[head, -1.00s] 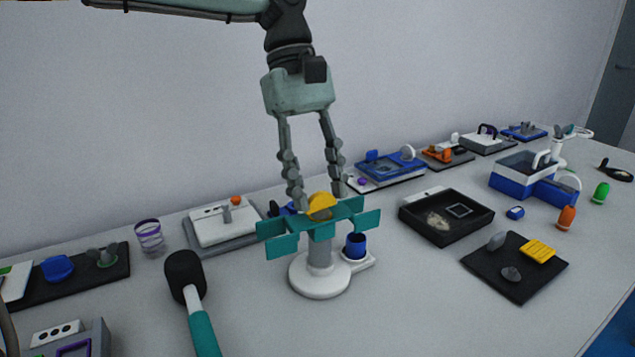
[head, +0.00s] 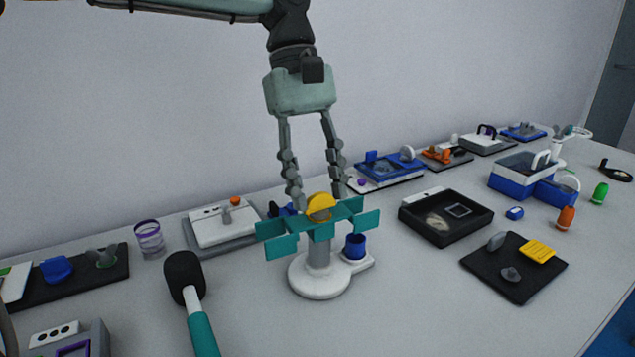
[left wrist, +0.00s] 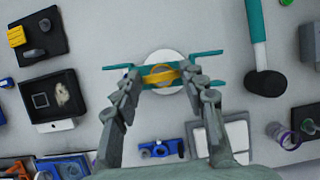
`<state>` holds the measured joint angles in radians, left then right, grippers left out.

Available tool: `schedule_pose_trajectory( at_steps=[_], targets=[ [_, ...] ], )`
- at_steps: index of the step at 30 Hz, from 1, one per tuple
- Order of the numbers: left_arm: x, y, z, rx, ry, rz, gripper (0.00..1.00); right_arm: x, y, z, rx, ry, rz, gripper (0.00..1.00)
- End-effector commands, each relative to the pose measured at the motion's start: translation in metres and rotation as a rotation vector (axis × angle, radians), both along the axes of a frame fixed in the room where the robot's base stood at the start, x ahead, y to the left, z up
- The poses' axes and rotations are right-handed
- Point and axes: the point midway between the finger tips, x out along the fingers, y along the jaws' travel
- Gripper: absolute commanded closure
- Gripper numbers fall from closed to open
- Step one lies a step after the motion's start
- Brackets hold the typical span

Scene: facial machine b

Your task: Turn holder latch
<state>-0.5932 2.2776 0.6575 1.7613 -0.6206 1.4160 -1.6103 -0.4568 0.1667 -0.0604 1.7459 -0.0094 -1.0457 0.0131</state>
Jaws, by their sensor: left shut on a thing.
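The holder (head: 319,275) stands on the table, with a round white base, a grey post and teal arms on top. Its yellow latch (head: 320,205), a rounded knob, sits at the top centre of the teal arms. My left gripper (head: 319,203) comes down from above with a finger on either side of the latch and is shut on it. In the left wrist view the yellow latch (left wrist: 161,76) lies between the two fingertips (left wrist: 161,80), over the white base. The fingers hide part of the latch's edges. My right gripper is not in view.
A blue cup (head: 355,246) sits on the base's side arm. A black tray (head: 446,230) and a black mat (head: 495,279) lie to the right. Several devices line the wall.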

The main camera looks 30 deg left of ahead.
Motion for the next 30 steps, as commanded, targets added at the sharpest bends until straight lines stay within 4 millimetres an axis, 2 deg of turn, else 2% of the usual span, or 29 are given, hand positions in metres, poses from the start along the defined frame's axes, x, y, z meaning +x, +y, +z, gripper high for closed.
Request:
schedule_pose_trajectory(
  at_steps=[2, 3, 7, 15, 19, 23, 30],
  targets=[
    [0.002, 0.0, 0.003, -0.001, -0.007, 0.002, 0.87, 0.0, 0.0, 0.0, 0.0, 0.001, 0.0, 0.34],
    [0.002, 0.0, 0.003, -0.001, -0.007, 0.002, 0.53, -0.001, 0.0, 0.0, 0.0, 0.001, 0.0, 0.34],
    [0.001, 0.0, 0.002, -0.001, -0.005, 0.001, 0.37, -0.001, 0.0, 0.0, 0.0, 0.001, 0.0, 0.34],
    [0.001, 0.0, 0.001, 0.0, -0.002, 0.001, 0.36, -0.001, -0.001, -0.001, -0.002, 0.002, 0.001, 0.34],
    [0.002, 0.002, 0.007, 0.0, -0.003, 0.002, 0.36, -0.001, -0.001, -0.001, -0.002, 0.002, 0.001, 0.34],
    [0.007, 0.009, 0.026, 0.0, -0.006, 0.004, 0.36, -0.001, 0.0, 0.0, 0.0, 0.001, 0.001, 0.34],
    [0.017, 0.026, 0.074, -0.001, -0.007, 0.004, 0.36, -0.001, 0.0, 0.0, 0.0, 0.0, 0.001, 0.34]
  ],
)
